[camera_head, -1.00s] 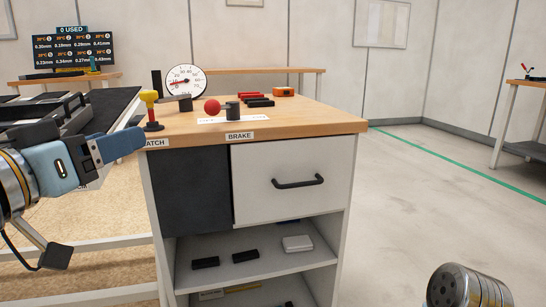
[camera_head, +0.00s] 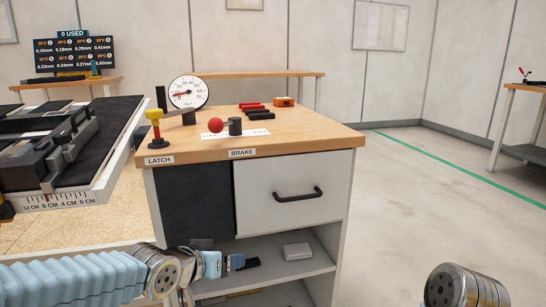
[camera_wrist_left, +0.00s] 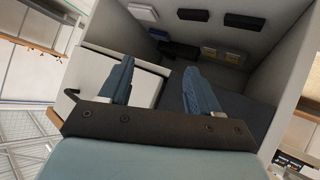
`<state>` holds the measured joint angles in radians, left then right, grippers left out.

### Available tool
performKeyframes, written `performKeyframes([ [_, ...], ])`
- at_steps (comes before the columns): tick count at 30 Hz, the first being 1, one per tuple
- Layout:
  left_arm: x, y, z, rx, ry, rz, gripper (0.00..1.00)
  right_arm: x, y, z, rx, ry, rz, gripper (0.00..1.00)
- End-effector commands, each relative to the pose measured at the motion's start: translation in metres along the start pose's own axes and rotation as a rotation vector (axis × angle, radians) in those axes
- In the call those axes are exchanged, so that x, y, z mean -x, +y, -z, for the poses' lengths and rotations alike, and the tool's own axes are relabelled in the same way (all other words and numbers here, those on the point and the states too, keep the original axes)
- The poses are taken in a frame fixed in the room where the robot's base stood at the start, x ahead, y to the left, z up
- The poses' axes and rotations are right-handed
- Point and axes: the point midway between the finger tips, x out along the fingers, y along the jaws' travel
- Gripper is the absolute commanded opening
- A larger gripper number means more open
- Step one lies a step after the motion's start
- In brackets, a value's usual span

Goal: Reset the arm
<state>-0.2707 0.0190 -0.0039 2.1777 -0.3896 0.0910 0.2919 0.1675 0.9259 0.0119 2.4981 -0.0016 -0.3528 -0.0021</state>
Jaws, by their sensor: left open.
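My left arm (camera_head: 80,278) comes in low from the left, with a light-blue ribbed sleeve. My left gripper (camera_head: 236,262) is low in front of the cabinet's (camera_head: 350,185) open shelf, below the dark panel. In the left wrist view the gripper (camera_wrist_left: 160,68) has its two blue fingers apart with nothing between them. The fingers point towards the shelf space. A rounded metal joint of my right arm (camera_head: 462,287) shows at the bottom right; the right gripper is out of view.
A yellow-topped latch lever (camera_head: 155,125), a red ball knob (camera_head: 216,125) and a dial gauge (camera_head: 188,92) stand on the cabinet top. A drawer handle (camera_head: 298,194) sticks out in front. A scaled slide bed (camera_head: 80,196) is at left. Floor at right is clear.

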Motion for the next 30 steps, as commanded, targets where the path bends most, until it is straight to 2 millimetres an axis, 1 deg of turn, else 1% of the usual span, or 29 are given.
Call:
performKeyframes([
  [1,-0.026,-0.009,-0.034,0.035,-0.093,0.007,0.62,0.011,-0.005,0.000,0.001,0.000,0.000,0.43],
  [2,-0.040,-0.014,-0.056,0.057,-0.140,0.010,0.62,0.015,-0.006,0.000,0.001,-0.001,0.001,0.43],
  [3,-0.056,-0.021,-0.086,0.089,-0.202,0.014,0.62,0.019,-0.008,0.000,0.002,-0.001,0.001,0.43],
  [5,-0.073,-0.030,-0.136,0.141,-0.295,0.023,0.62,0.025,-0.011,-0.001,0.003,-0.001,0.001,0.43],
  [6,-0.081,-0.035,-0.170,0.177,-0.356,0.030,0.62,0.029,-0.013,-0.001,0.003,-0.002,0.001,0.43],
  [8,-0.086,-0.041,-0.221,0.235,-0.447,0.043,0.62,0.035,-0.015,-0.001,0.004,-0.002,0.002,0.43],
  [9,-0.086,-0.043,-0.254,0.273,-0.503,0.052,0.62,0.039,-0.017,-0.001,0.005,-0.003,0.002,0.43],
  [11,-0.081,-0.044,-0.299,0.324,-0.580,0.066,0.62,0.044,-0.020,-0.002,0.006,-0.003,0.002,0.43],
  [12,-0.076,-0.043,-0.326,0.357,-0.627,0.075,0.62,0.047,-0.021,-0.002,0.006,-0.003,0.002,0.43],
  [15,-0.061,-0.038,-0.376,0.417,-0.718,0.094,0.62,0.052,-0.023,-0.002,0.007,-0.003,0.003,0.43],
  [18,-0.050,-0.033,-0.405,0.452,-0.771,0.106,0.62,0.054,-0.024,-0.002,0.008,-0.003,0.003,0.43],
  [21,-0.045,-0.031,-0.417,0.464,-0.794,0.110,0.62,0.055,-0.025,-0.002,0.008,-0.003,0.003,0.43],
  [30,-0.045,-0.031,-0.418,0.465,-0.794,0.110,0.62,0.054,-0.024,-0.002,0.008,-0.003,0.003,0.43],
])
